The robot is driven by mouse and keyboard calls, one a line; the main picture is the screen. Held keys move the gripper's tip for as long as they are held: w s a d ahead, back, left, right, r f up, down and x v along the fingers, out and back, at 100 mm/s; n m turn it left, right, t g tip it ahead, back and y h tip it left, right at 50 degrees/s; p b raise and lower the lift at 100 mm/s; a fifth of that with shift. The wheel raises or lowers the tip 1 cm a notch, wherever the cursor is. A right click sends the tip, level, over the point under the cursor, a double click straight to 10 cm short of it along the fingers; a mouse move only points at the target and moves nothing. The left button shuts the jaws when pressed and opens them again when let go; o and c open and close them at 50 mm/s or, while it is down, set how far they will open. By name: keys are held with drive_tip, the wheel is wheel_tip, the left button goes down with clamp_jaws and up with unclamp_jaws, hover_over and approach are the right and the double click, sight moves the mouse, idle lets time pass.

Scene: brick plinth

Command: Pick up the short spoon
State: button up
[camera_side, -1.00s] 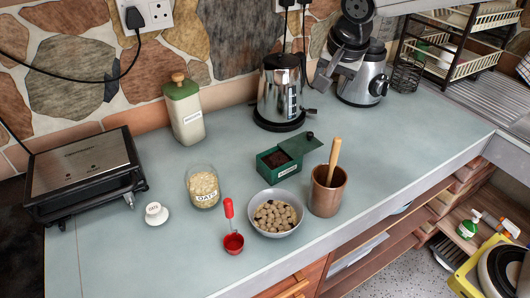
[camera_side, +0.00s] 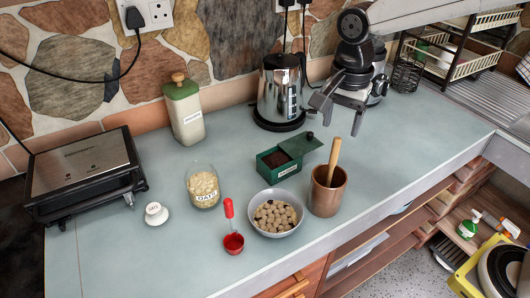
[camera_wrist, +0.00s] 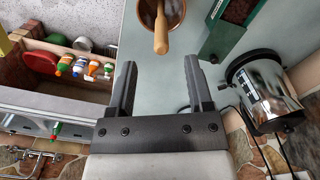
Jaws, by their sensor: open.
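My gripper (camera_side: 341,116) is open and empty, above the back right of the counter and well apart from the spoon. In the wrist view its two fingers (camera_wrist: 159,66) stand apart with bare counter between them.
A brown cup (camera_side: 326,197) with a wooden handle (camera_side: 333,160) stands right of the bowl. Behind are a green box (camera_side: 280,165) and a steel kettle (camera_side: 279,88). An oats jar (camera_side: 203,190) and white lid (camera_side: 156,214) stand left.

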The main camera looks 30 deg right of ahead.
sight(331, 169)
drive_tip(key=shift+f, duration=1.4)
drive_tip(key=shift+f, duration=2.6)
drive_tip(key=shift+w, duration=0.1)
clamp_jaws()
